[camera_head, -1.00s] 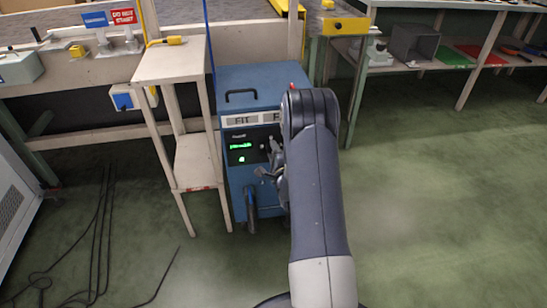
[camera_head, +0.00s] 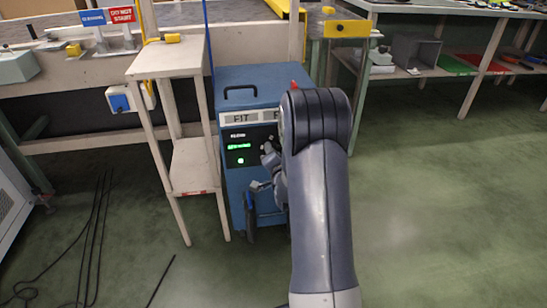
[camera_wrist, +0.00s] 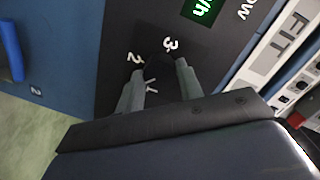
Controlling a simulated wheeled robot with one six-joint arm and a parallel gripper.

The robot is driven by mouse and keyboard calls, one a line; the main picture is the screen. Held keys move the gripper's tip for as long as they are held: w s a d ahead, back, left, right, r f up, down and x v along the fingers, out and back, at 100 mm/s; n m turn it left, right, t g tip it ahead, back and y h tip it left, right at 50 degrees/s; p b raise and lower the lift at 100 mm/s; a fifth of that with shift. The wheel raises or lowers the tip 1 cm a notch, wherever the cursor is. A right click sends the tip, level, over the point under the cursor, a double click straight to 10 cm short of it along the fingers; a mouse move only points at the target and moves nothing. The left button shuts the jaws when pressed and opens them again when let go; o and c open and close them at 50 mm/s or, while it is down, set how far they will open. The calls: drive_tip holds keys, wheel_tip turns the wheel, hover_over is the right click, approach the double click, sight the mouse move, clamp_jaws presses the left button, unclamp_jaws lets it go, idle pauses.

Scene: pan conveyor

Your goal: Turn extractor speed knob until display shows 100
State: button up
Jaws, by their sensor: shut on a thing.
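The extractor (camera_head: 250,88) is a blue cabinet with a black control panel (camera_head: 238,135). Its green display (camera_head: 240,147) is lit, but the digits are too small to read in the head view. In the wrist view only the end of the display (camera_wrist: 203,8) shows, with "/h" legible. The dark speed knob (camera_wrist: 158,68) sits among white scale marks, "2" and "3" among them. My gripper (camera_wrist: 160,85) has one finger on each side of the knob and is shut on it. In the head view my gripper (camera_head: 267,152) is at the panel's right side, and my arm hides part of the cabinet.
A narrow wooden stand (camera_head: 165,63) stands just left of the extractor. A bench with a yellow block (camera_head: 346,28) is behind to the right. Dark cables (camera_head: 90,240) lie on the floor at left. The green floor (camera_head: 440,220) at right is clear.

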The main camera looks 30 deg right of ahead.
drive_tip(key=shift+n, duration=0.4)
drive_tip(key=o, duration=1)
drive_tip(key=p+v, duration=0.2)
drive_tip(key=v, duration=0.8)
drive_tip(key=shift+s+a, duration=0.2)
drive_tip(key=shift+s, duration=0.15)
